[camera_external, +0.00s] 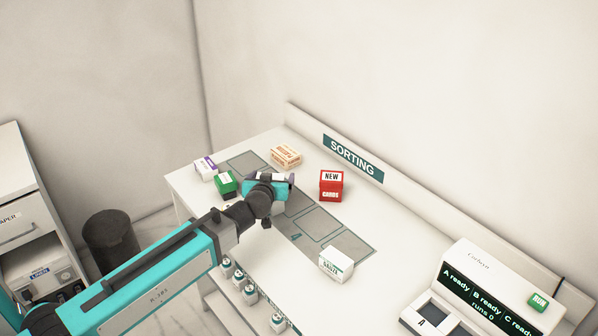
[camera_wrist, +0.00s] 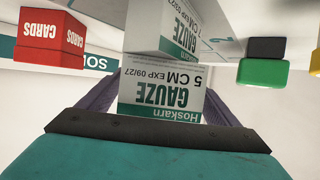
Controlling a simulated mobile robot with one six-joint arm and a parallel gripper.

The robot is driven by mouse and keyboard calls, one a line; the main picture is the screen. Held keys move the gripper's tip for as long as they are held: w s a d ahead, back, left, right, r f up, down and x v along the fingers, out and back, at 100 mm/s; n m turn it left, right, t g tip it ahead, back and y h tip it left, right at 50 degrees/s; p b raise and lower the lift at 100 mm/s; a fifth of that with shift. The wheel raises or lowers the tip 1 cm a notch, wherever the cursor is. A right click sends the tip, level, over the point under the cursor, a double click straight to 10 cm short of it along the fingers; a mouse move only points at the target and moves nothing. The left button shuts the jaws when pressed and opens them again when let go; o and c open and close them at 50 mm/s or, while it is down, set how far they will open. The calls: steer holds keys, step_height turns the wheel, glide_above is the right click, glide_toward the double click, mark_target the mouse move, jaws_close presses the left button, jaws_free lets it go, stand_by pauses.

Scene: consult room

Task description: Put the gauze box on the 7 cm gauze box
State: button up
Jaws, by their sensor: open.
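A white and green gauze box marked 5 CM (camera_wrist: 160,95) stands between the fingers of my gripper (camera_wrist: 158,82) in the wrist view, which looks upside down. In the external view the gripper hides most of this spot above the grey mat.
A red cards box (camera_external: 331,186) stands right of my gripper, a green box (camera_external: 226,184) and a purple-white box (camera_external: 206,168) left, an orange-white box (camera_external: 286,156) behind. A white-green box (camera_external: 336,264) stands nearer the front. A display console (camera_external: 505,290) fills the right end.

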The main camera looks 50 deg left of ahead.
steer(key=shift+r+p, duration=0.2)
steer(key=shift+p, duration=0.1)
steer(key=b+v, duration=0.1)
steer(key=v, duration=0.1)
steer(key=shift+s+d+f, duration=0.1)
steer(key=shift+s+d, duration=0.1)
steer(key=shift+s, duration=0.05)
steer(key=b+v, duration=0.3)
steer(key=b, duration=0.1)
steer(key=shift+b, duration=0.4)
steer(key=shift+s+d+b, duration=0.1)
steer(key=shift+d+b, duration=0.05)
steer(key=shift+b, duration=0.5)
steer(key=d+r+b, duration=0.1)
steer(key=b, duration=0.5)
steer(key=shift+s, duration=0.3)
steer(key=s+d+b, duration=0.1)
steer(key=b, duration=0.4)
steer(key=shift+s+r, duration=0.1)
steer(key=shift+s, duration=0.05)
steer(key=shift+v, duration=1.6)
steer(key=shift+a+r, duration=0.15)
